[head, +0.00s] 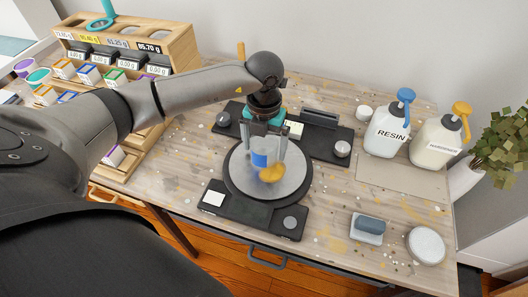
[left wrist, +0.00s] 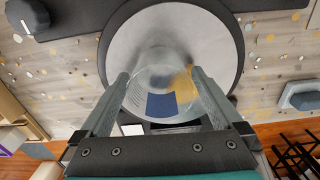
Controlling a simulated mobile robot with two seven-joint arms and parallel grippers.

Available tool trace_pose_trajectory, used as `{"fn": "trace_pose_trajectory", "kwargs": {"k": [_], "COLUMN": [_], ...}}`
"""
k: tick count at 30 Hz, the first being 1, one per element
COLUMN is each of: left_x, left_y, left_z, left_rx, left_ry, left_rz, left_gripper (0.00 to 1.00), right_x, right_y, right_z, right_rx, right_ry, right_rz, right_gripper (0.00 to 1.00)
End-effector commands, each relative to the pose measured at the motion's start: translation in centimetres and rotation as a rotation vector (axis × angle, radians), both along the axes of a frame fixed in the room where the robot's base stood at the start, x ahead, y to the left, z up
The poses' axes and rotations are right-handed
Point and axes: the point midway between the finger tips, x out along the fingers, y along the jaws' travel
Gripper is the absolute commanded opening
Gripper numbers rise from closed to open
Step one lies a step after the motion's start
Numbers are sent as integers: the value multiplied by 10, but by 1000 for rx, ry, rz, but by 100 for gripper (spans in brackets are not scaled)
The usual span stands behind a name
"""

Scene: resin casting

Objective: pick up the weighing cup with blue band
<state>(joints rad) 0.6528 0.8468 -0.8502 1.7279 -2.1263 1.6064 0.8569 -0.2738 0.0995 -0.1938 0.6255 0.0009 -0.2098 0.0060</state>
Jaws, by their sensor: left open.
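The weighing cup with blue band (head: 259,159) is a clear cup standing on the round grey plate (head: 297,180). In the left wrist view the cup (left wrist: 161,104) sits between the two fingers, and its see-through wall shows a blue patch. My left gripper (head: 265,157) points down over the plate and is open, with one finger on either side of the cup. I cannot tell whether either finger touches it. A yellow-orange patch (head: 272,174) shows at the cup's near right side; I cannot tell whether it is in or beside the cup. My right gripper is not in view.
Black scales stand behind and in front (head: 250,211) of the plate. A resin bottle (head: 387,135) and a yellow-pump bottle (head: 437,137) stand at the right. A grey-blue block (head: 369,226) and a white round lid (head: 426,246) lie front right. A wooden rack (head: 180,48) stands back left.

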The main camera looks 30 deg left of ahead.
Motion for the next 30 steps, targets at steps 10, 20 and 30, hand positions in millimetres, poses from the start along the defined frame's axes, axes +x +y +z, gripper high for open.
{"fn": "trace_pose_trajectory", "kwargs": {"k": [10,20,30], "left_x": [0,0,0], "left_y": [0,0,0], "left_z": [1,1,2], "left_rx": [0,0,0], "left_ry": [-1,-1,-1], "left_rz": [-1,0,0], "left_gripper": [79,42,29], "right_x": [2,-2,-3], "right_y": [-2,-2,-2], "right_z": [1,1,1], "right_rx": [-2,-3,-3], "right_ry": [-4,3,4], "right_rz": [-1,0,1], "right_gripper": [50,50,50]}}
